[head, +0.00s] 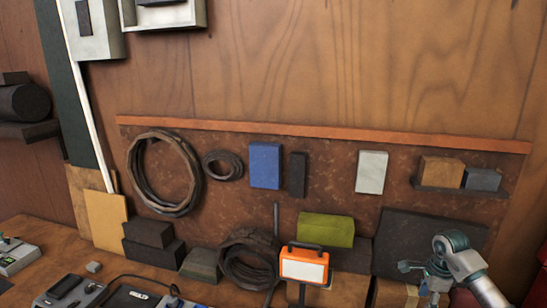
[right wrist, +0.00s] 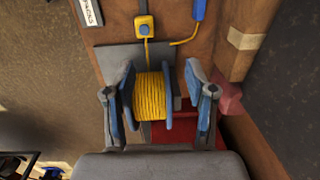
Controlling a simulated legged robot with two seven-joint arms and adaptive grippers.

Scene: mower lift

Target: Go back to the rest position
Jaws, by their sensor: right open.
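My right gripper (right wrist: 160,97) is open in the right wrist view, its two blue-padded fingers spread apart. A spool of yellow cord (right wrist: 152,96) with dark blue-grey flanges shows between the fingers. The right finger is apart from the spool in the picture. The left finger overlaps the near flange, and I cannot tell whether they touch. In the head view, my right arm (head: 470,272) comes in at the lower right; its gripper end is small and unclear there. My left gripper is not in view.
A brown wall panel (head: 335,190) holds coiled hoses (head: 165,173), a blue block (head: 265,165) and a small shelf (head: 460,190). An orange-framed lamp (head: 304,266) and a green block (head: 326,229) stand near my right arm. A yellow box (right wrist: 145,27) lies beyond the spool.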

